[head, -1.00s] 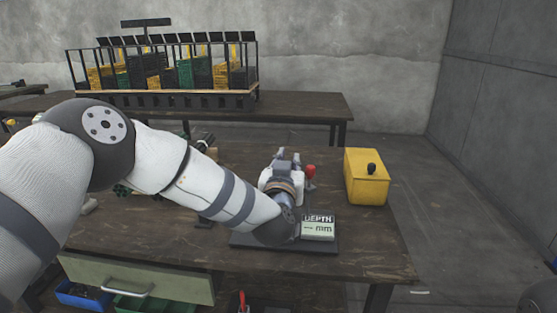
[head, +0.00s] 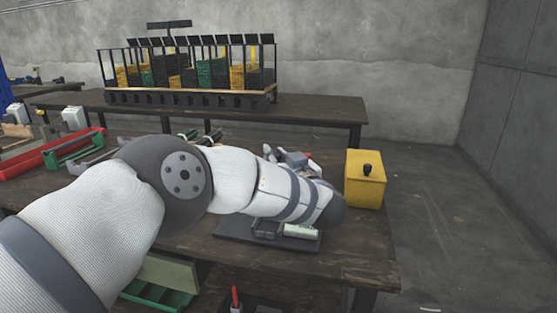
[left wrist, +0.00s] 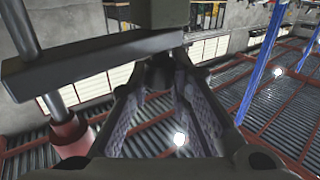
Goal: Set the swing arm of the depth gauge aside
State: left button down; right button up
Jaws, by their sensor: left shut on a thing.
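The depth gauge has a dark base plate (head: 232,230) and a pale display (head: 300,231) on the front bench, partly covered by my left forearm. My left gripper (head: 290,157) shows only in part behind the forearm, above the base, beside a small red part (head: 311,157). In the left wrist view, a dark bar (left wrist: 95,62), which looks like the swing arm, crosses just beyond the fingers. A rod with a red collar (left wrist: 68,130) stands at its left. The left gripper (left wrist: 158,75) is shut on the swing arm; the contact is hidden. My right gripper is not in view.
A yellow box (head: 365,182) with a black knob stands on the bench (head: 345,255), right of the gauge. Red and green trays (head: 55,154) lie at the left. A rack of bins (head: 190,98) stands on the back bench. Floor at the right is clear.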

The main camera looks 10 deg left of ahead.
pick_arm(q)
jog(key=shift+f, duration=0.1)
dwell(0.4)
jog(key=c, duration=1.7)
grip_release()
jog(key=v, duration=1.2)
jog(key=shift+f, duration=0.1)
